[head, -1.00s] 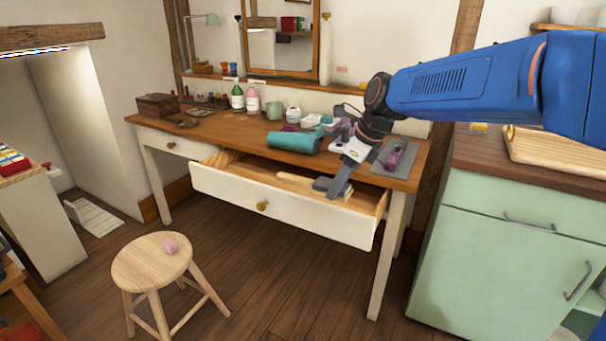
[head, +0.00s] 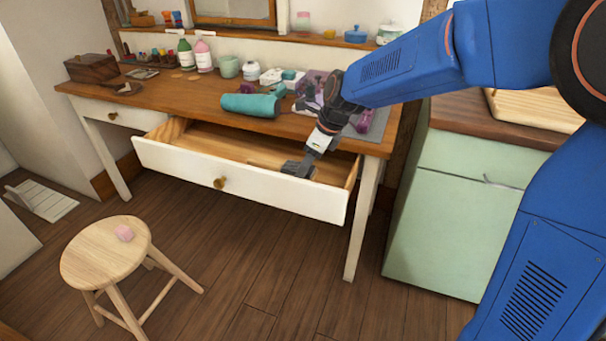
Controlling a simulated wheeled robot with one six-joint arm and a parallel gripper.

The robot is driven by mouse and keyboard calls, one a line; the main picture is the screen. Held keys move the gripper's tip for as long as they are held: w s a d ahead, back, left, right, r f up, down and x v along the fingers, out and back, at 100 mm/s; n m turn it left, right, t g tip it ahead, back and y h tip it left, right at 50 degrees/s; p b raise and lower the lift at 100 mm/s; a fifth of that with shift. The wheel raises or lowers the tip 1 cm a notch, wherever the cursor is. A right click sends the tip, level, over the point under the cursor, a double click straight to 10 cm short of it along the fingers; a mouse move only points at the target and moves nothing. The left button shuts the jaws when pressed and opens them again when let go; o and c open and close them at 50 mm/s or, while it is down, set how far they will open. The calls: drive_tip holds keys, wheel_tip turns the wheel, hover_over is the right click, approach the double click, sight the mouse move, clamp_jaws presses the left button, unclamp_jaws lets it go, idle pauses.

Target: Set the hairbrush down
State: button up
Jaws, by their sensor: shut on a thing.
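The hairbrush (head: 268,165) has a pale wooden handle, which shows faintly inside the open drawer (head: 235,185) of the dressing table. My gripper (head: 298,169) reaches down over the table's front edge into the right half of the drawer. It is shut on the hairbrush, and its fingers hide the brush's head. The handle points left from the fingers, low between the drawer walls. I cannot tell whether the brush touches the drawer floor.
The dressing table (head: 185,98) holds a teal rolled object (head: 250,104), bottles, a mug and a wooden box (head: 92,68). A round stool (head: 85,255) with a pink item (head: 124,232) stands front left. A green cabinet (head: 460,210) stands to the right. The drawer's left half looks empty.

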drive_tip(key=shift+w+f, duration=0.1)
drive_tip(key=shift+f, duration=1.9)
drive_tip(key=o, duration=1.1)
drive_tip(key=shift+f, duration=0.1)
drive_tip(key=v, duration=1.2)
